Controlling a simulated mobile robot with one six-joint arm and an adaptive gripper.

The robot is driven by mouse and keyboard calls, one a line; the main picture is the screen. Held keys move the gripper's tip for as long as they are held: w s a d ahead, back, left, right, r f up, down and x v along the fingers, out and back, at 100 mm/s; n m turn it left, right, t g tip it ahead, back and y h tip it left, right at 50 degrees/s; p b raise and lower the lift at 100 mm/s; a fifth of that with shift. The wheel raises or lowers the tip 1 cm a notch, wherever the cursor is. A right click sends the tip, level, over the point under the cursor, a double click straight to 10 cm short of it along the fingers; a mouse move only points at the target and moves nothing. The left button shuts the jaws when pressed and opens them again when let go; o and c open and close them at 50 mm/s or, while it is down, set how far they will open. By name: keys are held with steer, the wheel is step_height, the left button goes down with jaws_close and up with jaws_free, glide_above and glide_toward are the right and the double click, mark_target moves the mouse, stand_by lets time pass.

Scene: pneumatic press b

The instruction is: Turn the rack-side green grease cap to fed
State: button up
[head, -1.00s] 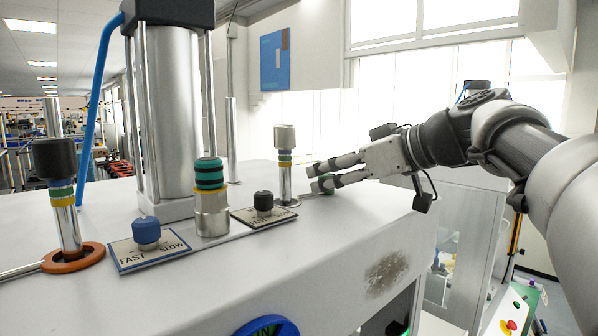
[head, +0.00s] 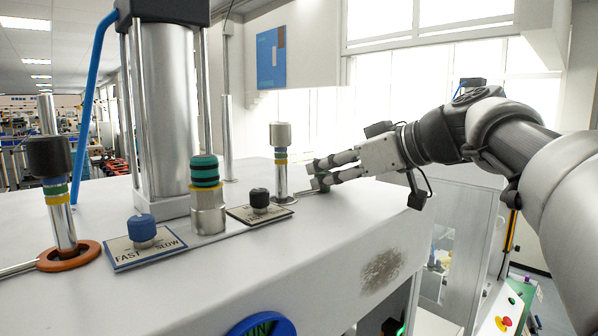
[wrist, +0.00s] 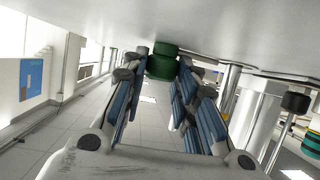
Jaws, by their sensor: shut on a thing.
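A dark green, stepped round cap (wrist: 161,65) shows between my fingertips in the wrist view, close to the white machine surface. My gripper (head: 318,173) is at the right end of the machine top in the head view, reaching in from the right with its fingers nearly level. In the wrist view my gripper (wrist: 162,75) has a finger on each side of the cap, shut on it. In the head view the fingers cover most of the cap, and only bits of green show at the tips. Its mark or setting cannot be read.
Left of my gripper stand a grey-capped post (head: 281,150), a black knob (head: 259,198) on a plate, a green-banded fitting (head: 206,185) and a blue FAST/SLOW knob (head: 141,228). A tall cylinder (head: 168,105) rises behind. The front machine top is clear.

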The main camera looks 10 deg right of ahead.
steer(key=shift+s+a+f+m+t+h+b, duration=0.15)
steer(key=shift+m+h+b, duration=0.1)
steer(key=shift+b, duration=0.2)
steer(key=shift+w+f+m+t+h+b, duration=0.15)
steer(key=shift+m+b, duration=0.1)
steer(key=shift+b, duration=0.2)
steer(key=shift+s+a+r+m+t+h+b, duration=0.15)
steer(key=shift+m+t+h+b, duration=0.15)
steer(key=shift+m+h+b, duration=0.25)
steer(key=shift+r+m+t+h, duration=0.15)
steer(key=shift+m+t+h, duration=0.35)
steer(key=shift+m+h, duration=0.95)
steer(key=o, duration=1)
steer(key=shift+o, duration=0.2)
steer(key=v, duration=0.7)
steer(key=shift+s+r, duration=0.1)
steer(key=shift+s, duration=0.1)
